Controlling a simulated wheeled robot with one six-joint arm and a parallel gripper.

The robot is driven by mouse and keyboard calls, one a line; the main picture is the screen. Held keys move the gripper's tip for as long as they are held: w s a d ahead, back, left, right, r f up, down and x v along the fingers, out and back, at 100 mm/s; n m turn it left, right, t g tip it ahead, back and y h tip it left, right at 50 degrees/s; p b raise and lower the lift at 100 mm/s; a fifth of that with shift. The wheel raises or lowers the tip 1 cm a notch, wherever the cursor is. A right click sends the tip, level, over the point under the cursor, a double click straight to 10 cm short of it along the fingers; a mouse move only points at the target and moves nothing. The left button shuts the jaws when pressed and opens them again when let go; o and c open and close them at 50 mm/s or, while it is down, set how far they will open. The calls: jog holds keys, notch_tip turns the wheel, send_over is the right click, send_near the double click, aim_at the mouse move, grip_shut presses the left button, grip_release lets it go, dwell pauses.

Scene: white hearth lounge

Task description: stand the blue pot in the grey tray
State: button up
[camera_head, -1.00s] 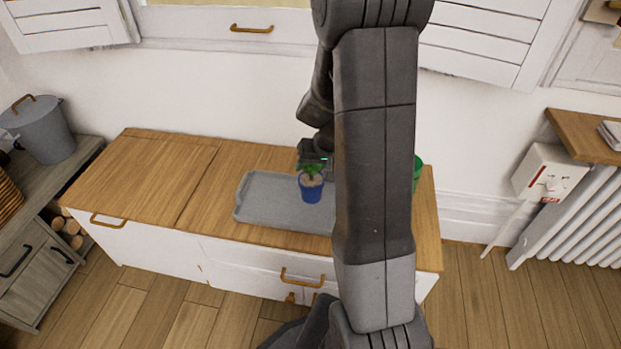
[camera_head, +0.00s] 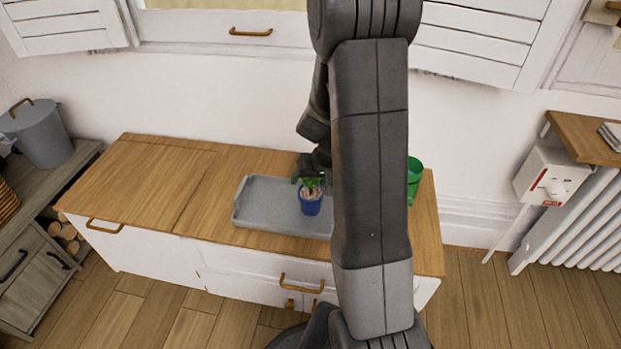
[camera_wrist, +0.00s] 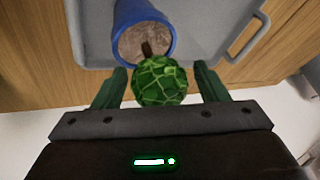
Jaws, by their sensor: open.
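The blue pot (camera_head: 311,206), with soil and a small green plant, looks upright inside the grey tray (camera_head: 258,205), toward its right part; the arm hides the tray's right end. In the wrist view the pot (camera_wrist: 128,12) is beyond the fingertips, over the tray floor (camera_wrist: 205,22). My gripper (camera_wrist: 159,70) is open, with a finger on each side of the round green foliage and visible gaps between. In the head view my gripper (camera_head: 311,176) is just behind the plant, partly hidden by it and the arm.
The tray lies on a wooden-topped white cabinet (camera_head: 140,190). A green container (camera_head: 414,178) stands right of my arm, partly hidden. The cabinet's left half is clear. A wall is behind; a grey lidded bin (camera_head: 38,135) stands on a side unit at left.

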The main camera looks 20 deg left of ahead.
jog(key=shift+r+p, duration=0.25)
jog(key=shift+p, duration=0.05)
jog(key=p+v, duration=0.2)
jog(key=v, duration=0.9)
jog(key=shift+d+r+p, duration=0.25)
jog(key=shift+r+p, duration=0.1)
jog(key=shift+p, duration=0.05)
jog(key=shift+s, duration=0.1)
